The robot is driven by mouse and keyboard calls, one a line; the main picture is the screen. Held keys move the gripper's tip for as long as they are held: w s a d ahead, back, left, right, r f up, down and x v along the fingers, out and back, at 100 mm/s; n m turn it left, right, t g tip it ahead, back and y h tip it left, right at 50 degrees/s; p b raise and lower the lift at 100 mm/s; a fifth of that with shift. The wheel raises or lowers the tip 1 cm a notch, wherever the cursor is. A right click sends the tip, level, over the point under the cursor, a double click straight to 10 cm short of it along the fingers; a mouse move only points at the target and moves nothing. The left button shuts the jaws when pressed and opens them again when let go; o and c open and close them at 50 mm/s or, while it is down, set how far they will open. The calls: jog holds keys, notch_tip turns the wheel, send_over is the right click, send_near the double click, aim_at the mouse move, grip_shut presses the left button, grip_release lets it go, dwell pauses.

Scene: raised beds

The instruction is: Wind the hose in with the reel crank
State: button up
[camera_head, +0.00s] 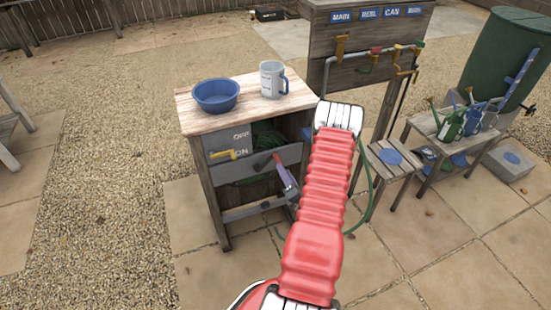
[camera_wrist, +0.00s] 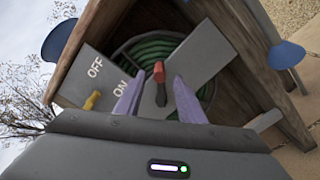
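The reel cabinet is a wooden stand with a grey front panel (camera_head: 222,141). Coiled green hose (camera_wrist: 150,50) shows inside its opening; in the head view the hose (camera_head: 266,137) is partly hidden by my arm. The crank's red handle (camera_wrist: 159,72) stands in front of the coil on a dark crank arm; it also shows in the head view (camera_head: 263,163). My gripper (camera_wrist: 158,80) is open, with its two purple fingers on either side of the handle in the wrist view. Whether they touch it, I cannot tell. In the head view my gripper (camera_head: 280,165) is beside the handle.
A yellow lever (camera_head: 223,154) sits on the ON/OFF panel. A blue bowl (camera_head: 216,97) and a mug (camera_head: 271,79) stand on the cabinet top. Pipes and taps, a small stool (camera_head: 391,157) and a bench with watering cans (camera_head: 450,125) are to the right. Gravel lies open to the left.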

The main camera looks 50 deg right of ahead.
aim_at(276, 157)
jog(key=x, duration=0.9)
jog(key=shift+w+d, duration=0.1)
jog(key=shift+w, duration=0.1)
grip_shut()
